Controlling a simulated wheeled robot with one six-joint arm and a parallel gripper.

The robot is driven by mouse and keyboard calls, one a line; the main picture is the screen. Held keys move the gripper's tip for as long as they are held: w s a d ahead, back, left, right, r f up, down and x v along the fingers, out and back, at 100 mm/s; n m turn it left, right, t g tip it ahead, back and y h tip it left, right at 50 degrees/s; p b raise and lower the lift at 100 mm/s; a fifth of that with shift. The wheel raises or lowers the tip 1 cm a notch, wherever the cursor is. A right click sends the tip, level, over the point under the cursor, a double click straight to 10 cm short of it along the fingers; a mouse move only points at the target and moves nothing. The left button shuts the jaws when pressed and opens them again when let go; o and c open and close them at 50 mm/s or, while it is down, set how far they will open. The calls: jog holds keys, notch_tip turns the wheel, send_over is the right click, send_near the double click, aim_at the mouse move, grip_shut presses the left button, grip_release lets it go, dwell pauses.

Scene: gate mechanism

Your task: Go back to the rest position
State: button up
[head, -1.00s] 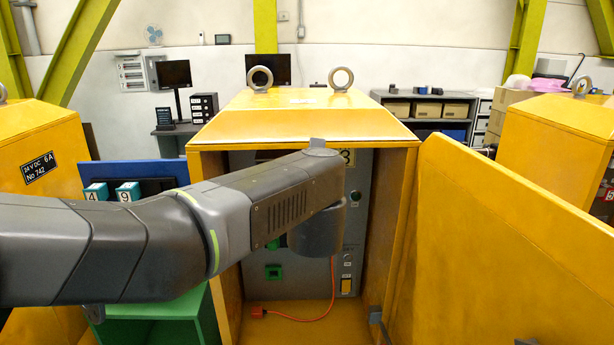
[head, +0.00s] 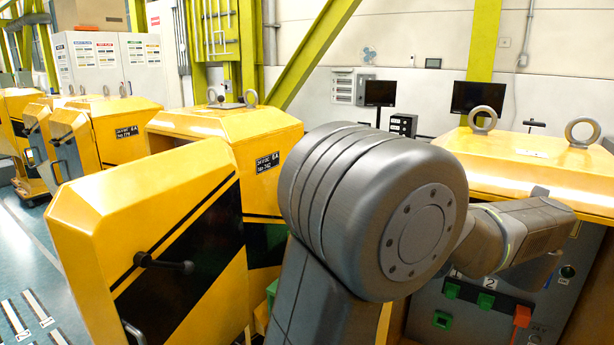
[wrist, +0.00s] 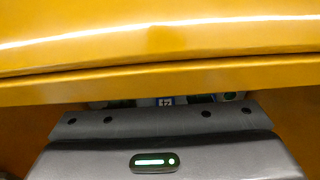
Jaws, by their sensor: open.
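My gripper (wrist: 165,135) shows in the wrist view as a wide grey body with a small green-lit display. It is open, though its fingertips are hard to make out. A yellow cabinet edge (wrist: 160,85) runs across the picture just above and beyond it. In the head view, my arm fills the middle and reaches right, to the front of the yellow cabinet (head: 520,160). The gripper itself is hidden there. Nothing is seen held.
In the cabinet's grey panel (head: 480,325) are green parts (head: 442,320) and an orange part (head: 522,316). A yellow door with a black handle (head: 150,260) stands open at the left. Another yellow cabinet (head: 225,125) is behind it. Floor (head: 40,270) is clear at far left.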

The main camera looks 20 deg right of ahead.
jog(key=shift+x, duration=0.8)
jog(key=shift+s+a, duration=0.1)
jog(key=shift+a, duration=0.05)
